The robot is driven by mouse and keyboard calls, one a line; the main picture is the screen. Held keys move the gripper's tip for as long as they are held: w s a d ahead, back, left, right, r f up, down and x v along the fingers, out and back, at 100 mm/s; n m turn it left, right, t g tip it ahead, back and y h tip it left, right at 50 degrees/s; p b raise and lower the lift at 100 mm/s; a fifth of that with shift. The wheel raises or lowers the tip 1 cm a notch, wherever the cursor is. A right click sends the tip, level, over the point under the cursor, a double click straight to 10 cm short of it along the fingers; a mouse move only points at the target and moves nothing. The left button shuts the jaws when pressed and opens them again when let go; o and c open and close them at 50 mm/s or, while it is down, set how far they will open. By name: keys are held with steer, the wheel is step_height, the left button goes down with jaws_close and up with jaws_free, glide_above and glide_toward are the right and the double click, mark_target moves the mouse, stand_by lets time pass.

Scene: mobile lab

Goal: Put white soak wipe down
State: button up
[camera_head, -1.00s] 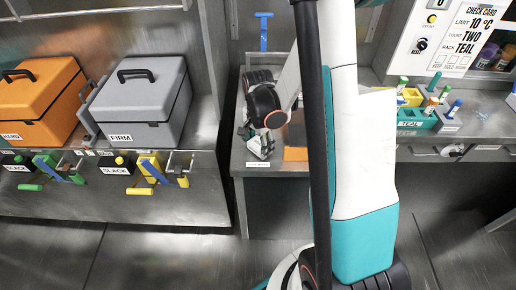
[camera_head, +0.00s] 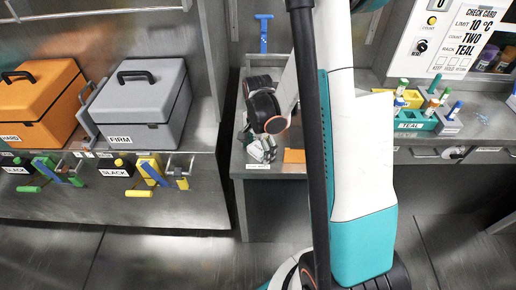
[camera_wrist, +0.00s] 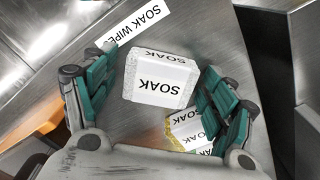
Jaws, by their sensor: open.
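The white soak wipe (camera_wrist: 160,78) is a white block labelled SOAK. In the wrist view it sits between the two teal fingers of my gripper (camera_wrist: 150,95), with visible gaps on both sides. My gripper is open around it. It appears to rest on the steel surface beside a strip labelled SOAK WIPES (camera_wrist: 135,28). A second SOAK-labelled piece with a yellowish edge (camera_wrist: 190,132) lies partly hidden under the right finger. In the head view my gripper (camera_head: 262,150) is low over the steel counter, and the wipe is too small to make out clearly.
An orange patch (camera_head: 294,156) lies on the counter right of my gripper. A grey FIRM case (camera_head: 140,110) and an orange case (camera_head: 35,105) stand on the left bench. A teal rack labelled TEAL (camera_head: 415,122) with several vials stands at the right.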

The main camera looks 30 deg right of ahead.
mark_target(258, 148)
step_height(258, 148, up, 12)
steer(key=p, duration=0.4)
steer(key=shift+r, duration=0.15)
stand_by(0.3)
